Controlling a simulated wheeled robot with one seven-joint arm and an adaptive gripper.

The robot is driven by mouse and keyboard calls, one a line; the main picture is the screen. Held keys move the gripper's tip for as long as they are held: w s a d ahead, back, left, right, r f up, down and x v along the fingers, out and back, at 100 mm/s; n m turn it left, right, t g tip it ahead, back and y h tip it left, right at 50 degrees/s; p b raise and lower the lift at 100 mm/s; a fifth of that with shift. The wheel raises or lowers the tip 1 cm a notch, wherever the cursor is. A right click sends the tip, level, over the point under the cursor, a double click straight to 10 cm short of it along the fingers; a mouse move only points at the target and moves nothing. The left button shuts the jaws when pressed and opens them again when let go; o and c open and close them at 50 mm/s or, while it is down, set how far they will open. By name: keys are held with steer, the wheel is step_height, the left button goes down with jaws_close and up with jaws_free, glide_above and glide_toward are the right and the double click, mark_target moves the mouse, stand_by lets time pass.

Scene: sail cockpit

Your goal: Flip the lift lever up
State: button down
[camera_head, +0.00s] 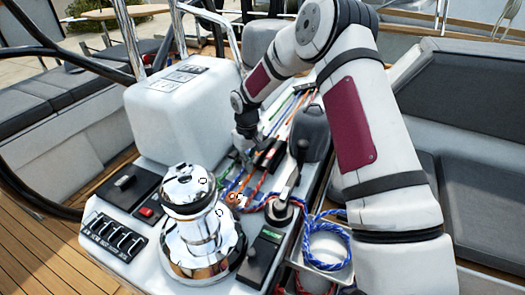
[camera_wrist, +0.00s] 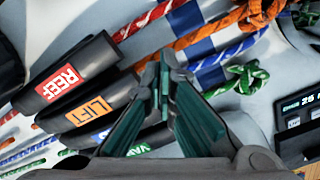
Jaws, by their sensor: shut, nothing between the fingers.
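The lift lever (camera_wrist: 92,111) is a black clutch handle with an orange "LIFT" label in the wrist view. It appears to lie flat along the line of its rope. In the head view my gripper (camera_head: 243,160) is beside the black clutch bank (camera_head: 268,154).
Red, orange and green ropes (camera_wrist: 225,32) run past the levers. Blue rope (camera_head: 325,240) lies coiled at right.

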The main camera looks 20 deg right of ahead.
steer(key=shift+f, duration=0.35)
steer(key=shift+f+b, duration=0.25)
steer(key=shift+b, duration=0.05)
steer(key=shift+w+d+b, duration=0.35)
steer(key=shift+w+d, duration=0.05)
stand_by(0.6)
steer(key=shift+r, duration=0.1)
steer(key=shift+w+d+r, duration=0.15)
steer(key=shift+r, duration=0.35)
steer(key=shift+w+d+r, duration=0.1)
steer(key=shift+w+r, duration=0.05)
steer(key=shift+r, duration=0.3)
steer(key=shift+d+r, duration=0.1)
